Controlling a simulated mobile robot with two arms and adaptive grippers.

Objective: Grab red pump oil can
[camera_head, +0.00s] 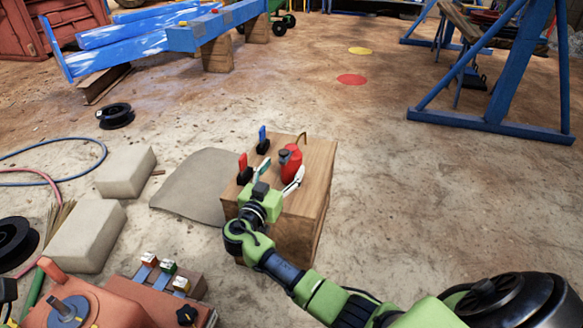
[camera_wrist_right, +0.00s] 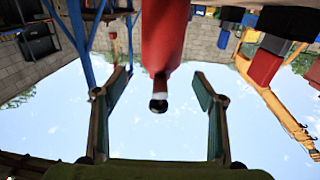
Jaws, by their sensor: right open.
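The red pump oil can (camera_head: 291,164) stands on top of a wooden box (camera_head: 315,160). My right gripper (camera_head: 279,175) is open over the near side of the box top, its fingers pointing at the can. In the right wrist view the red can (camera_wrist_right: 163,35) shows ahead, between the lines of the two open fingers (camera_wrist_right: 162,88). A dark round tip shows at the can's near end there. I cannot tell whether any finger touches it. My left gripper is not in view.
A red-handled item (camera_head: 244,166) and a blue-handled item (camera_head: 263,140) stand on the box, left of the can. Pale blocks (camera_head: 125,171) lie on the floor to the left. A red control unit (camera_head: 120,303) is at the lower left. The floor right of the box is clear.

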